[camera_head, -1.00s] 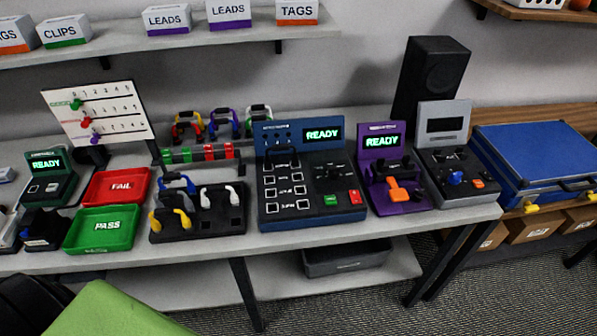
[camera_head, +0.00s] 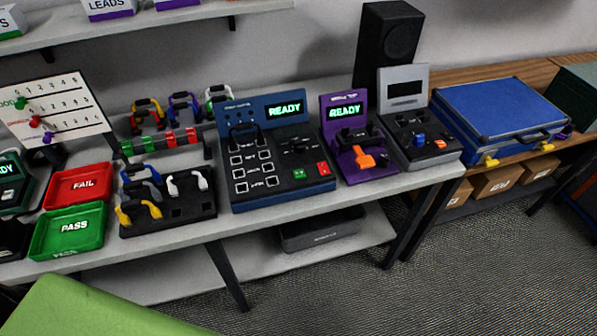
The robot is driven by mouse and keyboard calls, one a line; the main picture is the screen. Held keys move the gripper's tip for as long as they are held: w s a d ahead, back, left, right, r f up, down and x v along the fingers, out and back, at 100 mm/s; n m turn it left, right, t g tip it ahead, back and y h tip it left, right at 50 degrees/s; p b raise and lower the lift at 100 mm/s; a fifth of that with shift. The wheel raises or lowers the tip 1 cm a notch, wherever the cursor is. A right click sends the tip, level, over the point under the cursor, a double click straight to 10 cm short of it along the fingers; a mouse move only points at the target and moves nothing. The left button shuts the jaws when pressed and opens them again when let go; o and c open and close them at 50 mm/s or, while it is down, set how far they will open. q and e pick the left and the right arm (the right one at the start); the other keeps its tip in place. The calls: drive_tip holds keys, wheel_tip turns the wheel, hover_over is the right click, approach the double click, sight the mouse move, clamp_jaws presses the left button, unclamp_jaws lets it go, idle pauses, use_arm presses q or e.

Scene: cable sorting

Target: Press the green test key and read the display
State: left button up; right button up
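A blue test unit (camera_head: 275,160) stands on the grey bench in the middle of the view. Its display (camera_head: 285,109) is lit and reads READY. The green key (camera_head: 299,174) is on its lower front panel, just left of a red key (camera_head: 322,168). A black cable or handle shape lies over the unit's upper left part. Neither of my grippers is in view, and nothing touches the green key.
A purple tester (camera_head: 330,122) reading READY and a grey tester (camera_head: 440,158) stand to the right. Left are a black rack (camera_head: 207,208) with cables, a green PASS tray (camera_head: 40,245) and a red FAIL tray (camera_head: 50,202). A blue case (camera_head: 480,105) sits far right. A green surface (camera_head: 70,315) fills the lower left.

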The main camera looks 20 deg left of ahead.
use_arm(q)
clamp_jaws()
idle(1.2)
